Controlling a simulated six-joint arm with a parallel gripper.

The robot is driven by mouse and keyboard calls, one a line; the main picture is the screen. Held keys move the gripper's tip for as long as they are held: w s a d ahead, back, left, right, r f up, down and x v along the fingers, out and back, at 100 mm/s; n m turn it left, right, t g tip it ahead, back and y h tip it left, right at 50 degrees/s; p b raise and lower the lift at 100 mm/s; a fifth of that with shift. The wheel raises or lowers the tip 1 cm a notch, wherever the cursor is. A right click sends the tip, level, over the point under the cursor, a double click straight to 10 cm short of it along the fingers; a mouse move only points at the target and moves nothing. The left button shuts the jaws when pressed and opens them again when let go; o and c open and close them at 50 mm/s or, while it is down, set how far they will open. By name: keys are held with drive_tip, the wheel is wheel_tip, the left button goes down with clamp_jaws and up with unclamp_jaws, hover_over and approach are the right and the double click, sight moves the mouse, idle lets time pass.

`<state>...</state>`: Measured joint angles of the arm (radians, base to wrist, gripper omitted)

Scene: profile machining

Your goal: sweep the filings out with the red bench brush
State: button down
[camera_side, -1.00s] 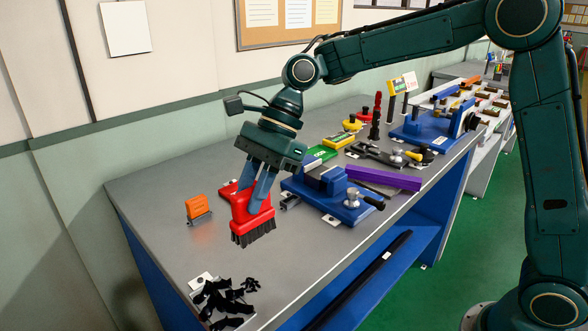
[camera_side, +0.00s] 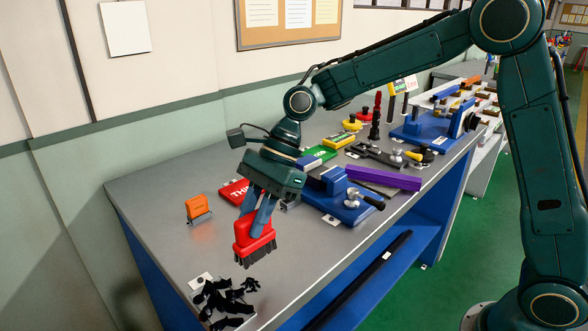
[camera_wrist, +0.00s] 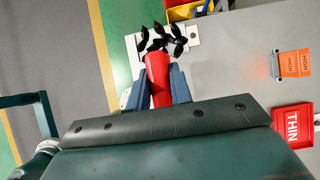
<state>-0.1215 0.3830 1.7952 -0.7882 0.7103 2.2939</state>
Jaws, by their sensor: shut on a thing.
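My gripper (camera_side: 260,212) is shut on the red bench brush (camera_side: 252,234), bristles down, near the front left of the grey bench. The brush also shows in the wrist view (camera_wrist: 157,80) between my two blue fingers. The black filings (camera_side: 222,302) lie in a loose heap at the bench's near corner, just below and left of the bristles in the side view. In the wrist view the filings (camera_wrist: 163,38) show past the brush's far end, on a pale plate. I cannot tell whether the bristles touch the bench.
An orange holder (camera_side: 198,208) and a red tray marked THIN (camera_side: 233,191) stand left of and behind the brush. A blue vice (camera_side: 343,201) and a purple bar (camera_side: 384,178) are to the right. A yellow bin (camera_wrist: 186,11) shows past the filings.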

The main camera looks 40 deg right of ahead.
sight(252, 250)
drive_tip(key=shift+r, duration=0.55)
drive_tip(key=shift+f, duration=3.45)
drive_tip(key=shift+x, duration=0.8)
drive_tip(key=shift+s+a+r, duration=0.1)
drive_tip(key=shift+a+r, duration=0.05)
drive_tip(key=shift+a, duration=0.75)
drive_tip(key=shift+w+a+r, duration=0.1)
drive_tip(key=shift+a+r, duration=0.1)
drive_tip(key=shift+a, duration=0.75)
drive_tip(key=shift+s+a+r, duration=0.1)
drive_tip(key=shift+a+r, duration=0.05)
drive_tip(key=shift+a, duration=0.75)
wheel_tip(252, 250, up, 7)
drive_tip(key=shift+d+r, duration=0.15)
